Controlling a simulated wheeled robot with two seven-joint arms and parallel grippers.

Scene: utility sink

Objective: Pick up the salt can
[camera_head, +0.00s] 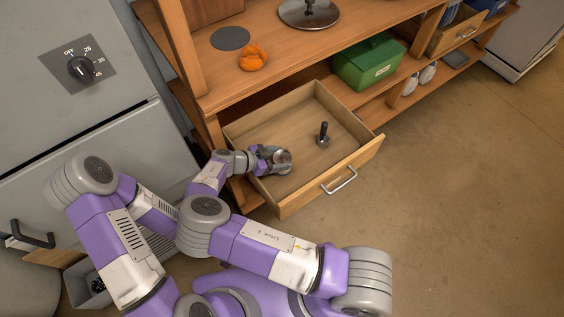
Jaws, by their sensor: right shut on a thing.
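A small can with a round grey metallic top (282,156), which I take to be the salt can, is in the open wooden drawer (358,160), near its left side. My right gripper (272,158) reaches in from the left and is shut on the can. The gripper hides much of the can's side, and I cannot tell whether its base touches the drawer floor. My left gripper is not in view.
A dark-handled tool (323,134) stands in the drawer, right of the can. The drawer front has a metal handle (339,181). An orange item (253,57) and a green box (368,62) are on the shelving behind. The floor at right is clear.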

